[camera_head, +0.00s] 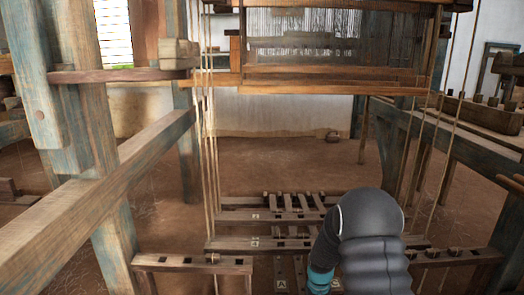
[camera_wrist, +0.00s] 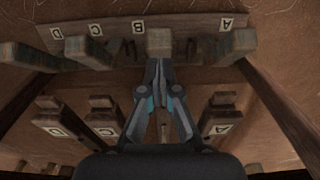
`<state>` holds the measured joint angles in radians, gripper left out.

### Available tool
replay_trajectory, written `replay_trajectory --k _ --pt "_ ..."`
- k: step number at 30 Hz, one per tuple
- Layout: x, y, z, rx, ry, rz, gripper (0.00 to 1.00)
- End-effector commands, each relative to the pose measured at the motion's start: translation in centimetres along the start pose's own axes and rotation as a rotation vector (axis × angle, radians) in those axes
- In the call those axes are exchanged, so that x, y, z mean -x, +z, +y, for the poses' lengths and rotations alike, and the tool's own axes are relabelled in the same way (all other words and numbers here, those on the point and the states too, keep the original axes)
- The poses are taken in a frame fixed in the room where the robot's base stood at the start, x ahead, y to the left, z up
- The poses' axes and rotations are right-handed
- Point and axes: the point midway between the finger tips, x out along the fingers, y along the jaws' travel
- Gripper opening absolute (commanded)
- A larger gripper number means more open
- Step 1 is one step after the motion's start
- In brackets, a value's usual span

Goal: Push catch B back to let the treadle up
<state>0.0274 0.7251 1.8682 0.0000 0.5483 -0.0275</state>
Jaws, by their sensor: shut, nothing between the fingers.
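In the wrist view a wooden bar (camera_wrist: 190,24) carries labels D, C, B and A, upside down. The pale block beside label B, catch B (camera_wrist: 159,40), is at the top centre. My gripper (camera_wrist: 157,64) is shut and empty, its tips at the near edge of catch B. I cannot tell whether they touch it. Treadle ends labelled D, C (camera_wrist: 105,122) and A (camera_wrist: 219,120) lie lower in the picture. My gripper largely covers the one between C and A. In the head view my arm hides the gripper and catch B.
In the head view, a slatted treadle frame (camera_head: 234,216) lies low beside my arm. Hanging cords (camera_head: 208,150) and a long loom beam (camera_head: 100,199) stand to the left. Earth floor (camera_head: 290,160) is open behind.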

Motion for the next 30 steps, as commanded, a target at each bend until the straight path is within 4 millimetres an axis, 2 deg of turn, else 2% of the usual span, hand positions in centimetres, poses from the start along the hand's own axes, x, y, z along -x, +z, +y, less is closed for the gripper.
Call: replay_trajectory --k 11,24,30 --pt "-0.2 0.0 0.0 0.000 0.000 0.000 0.00" --pt "-2.0 0.0 0.0 0.000 0.000 0.000 0.00" --pt "-2.1 0.2 0.0 0.000 0.000 -0.001 0.00"
